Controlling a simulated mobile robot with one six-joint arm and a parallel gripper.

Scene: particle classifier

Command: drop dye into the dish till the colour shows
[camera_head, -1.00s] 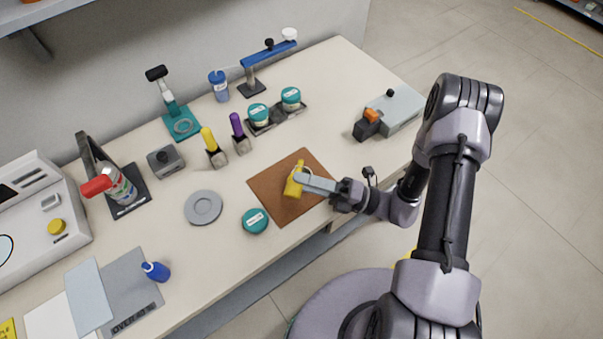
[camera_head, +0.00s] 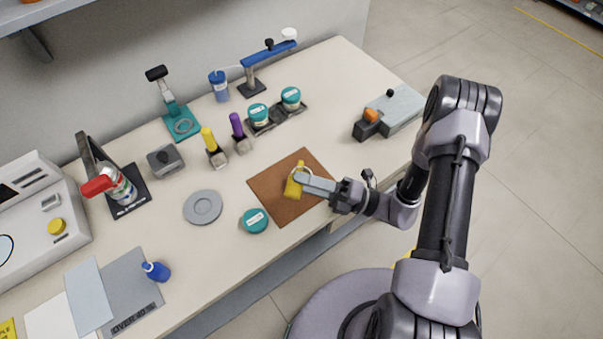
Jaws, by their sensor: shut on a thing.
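My gripper (camera_head: 304,182) is shut on a yellow object (camera_head: 293,187), which looks like a small dropper bottle. It is over the brown mat (camera_head: 279,208) in the middle of the bench. A pale ring, perhaps the rim of a clear dish (camera_head: 301,168), shows just behind the yellow object. The gripper and the yellow object hide part of it. I cannot tell whether they touch, nor see any colour in the dish.
A teal-lidded jar (camera_head: 255,220) stands by the mat's left corner, with a grey round plate (camera_head: 203,207) further left. Yellow (camera_head: 209,140) and purple (camera_head: 237,125) handled tools stand behind.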

